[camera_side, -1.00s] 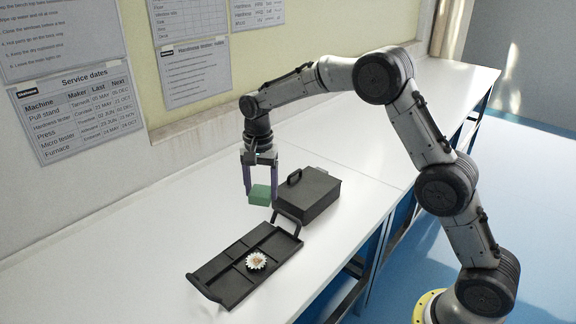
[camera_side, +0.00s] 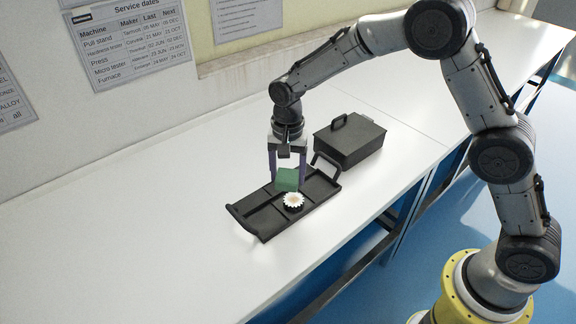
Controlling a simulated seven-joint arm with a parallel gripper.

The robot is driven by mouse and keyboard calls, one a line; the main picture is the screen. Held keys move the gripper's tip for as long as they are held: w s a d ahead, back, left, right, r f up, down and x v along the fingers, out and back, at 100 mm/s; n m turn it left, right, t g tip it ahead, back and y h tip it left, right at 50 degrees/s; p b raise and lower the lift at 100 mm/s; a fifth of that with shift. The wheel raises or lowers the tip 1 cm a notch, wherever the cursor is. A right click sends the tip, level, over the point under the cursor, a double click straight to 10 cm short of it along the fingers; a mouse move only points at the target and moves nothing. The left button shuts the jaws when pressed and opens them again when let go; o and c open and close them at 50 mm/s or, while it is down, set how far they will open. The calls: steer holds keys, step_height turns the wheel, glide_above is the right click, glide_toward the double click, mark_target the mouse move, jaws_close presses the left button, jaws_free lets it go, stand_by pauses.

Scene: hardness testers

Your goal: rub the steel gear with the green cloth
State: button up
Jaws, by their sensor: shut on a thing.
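The steel gear (camera_side: 293,200) is a pale toothed disc with a brownish centre. It lies in a compartment of the black divided tray (camera_side: 247,212). The green cloth (camera_side: 288,180) is a folded block held between the two purple fingers of my gripper (camera_side: 287,181). My gripper points down over the tray and is shut on the cloth. The cloth is just behind and above the gear in the picture; I cannot tell whether they touch. Part of the tray behind the cloth is hidden.
A black lidded box (camera_side: 350,142) with a top handle stands behind the tray to the right. The white bench (camera_side: 130,235) is clear to the left. Printed sheets (camera_side: 130,45) hang on the wall.

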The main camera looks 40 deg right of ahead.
mark_target(287, 203)
steer(key=shift+f, duration=3.05)
steer(key=shift+d+f, duration=0.5)
steer(key=shift+f, duration=0.05)
steer(key=shift+d, duration=1.55)
steer(key=shift+a, duration=2.15)
steer(key=shift+d+r, duration=0.1)
steer(key=shift+r, duration=3.9)
steer(key=shift+f, duration=0.15)
